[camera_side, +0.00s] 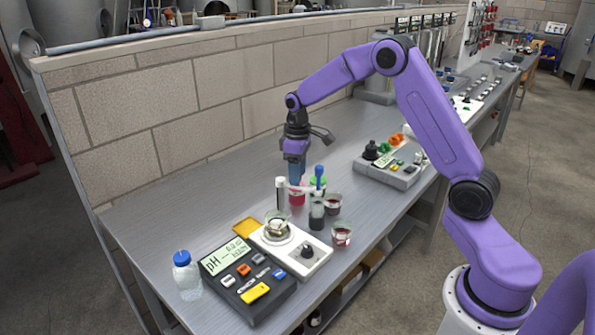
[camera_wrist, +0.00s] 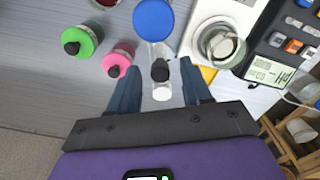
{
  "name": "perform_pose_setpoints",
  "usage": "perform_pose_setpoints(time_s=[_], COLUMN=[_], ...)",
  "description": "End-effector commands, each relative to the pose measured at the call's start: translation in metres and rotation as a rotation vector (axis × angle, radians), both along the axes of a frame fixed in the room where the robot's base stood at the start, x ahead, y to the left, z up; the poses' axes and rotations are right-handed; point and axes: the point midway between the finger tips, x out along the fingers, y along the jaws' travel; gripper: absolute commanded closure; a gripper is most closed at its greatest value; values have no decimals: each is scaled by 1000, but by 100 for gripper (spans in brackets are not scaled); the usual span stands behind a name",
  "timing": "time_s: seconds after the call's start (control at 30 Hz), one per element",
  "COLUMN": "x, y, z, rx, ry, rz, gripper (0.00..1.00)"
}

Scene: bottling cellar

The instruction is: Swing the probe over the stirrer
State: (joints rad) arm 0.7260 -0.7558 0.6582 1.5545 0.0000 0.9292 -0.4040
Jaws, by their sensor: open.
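My gripper (camera_side: 295,182) points down above the bench, its blue fingers open and apart, as the wrist view also shows (camera_wrist: 160,80). Between the fingers in the wrist view are a white post top (camera_wrist: 162,92) and a black piece (camera_wrist: 160,70); contact cannot be told. The blue-headed probe (camera_side: 319,172) stands beside the gripper on a pale arm from the grey post (camera_side: 281,195). Its round blue head (camera_wrist: 153,20) shows beyond the fingers. The white stirrer (camera_side: 310,262) carries a glass beaker (camera_side: 278,230); it is at upper right in the wrist view (camera_wrist: 199,12).
A pH meter (camera_side: 245,278) lies beside the stirrer, with a blue-capped bottle (camera_side: 187,276) at its left. A pink bottle (camera_wrist: 118,62) and a green bottle (camera_wrist: 82,40) stand close by. Small cups of dark red liquid (camera_side: 341,234) stand near the front edge. Left bench is clear.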

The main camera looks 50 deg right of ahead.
Motion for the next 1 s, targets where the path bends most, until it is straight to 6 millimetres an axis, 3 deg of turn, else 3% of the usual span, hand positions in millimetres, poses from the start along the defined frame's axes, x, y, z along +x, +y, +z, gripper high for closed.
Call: perform_pose_setpoints(time_s=[0.23,0.37,0.4,0.73,1.0], x=[0,0,0,0,-1], y=[0,0,0,2,10], z=[0,0,0,0,1], rx=[0,0,0,0,0], ry=[0,0,0,0,-2], rz=[0,1,1,-21,-157], gripper=[51,94,100,100,100])
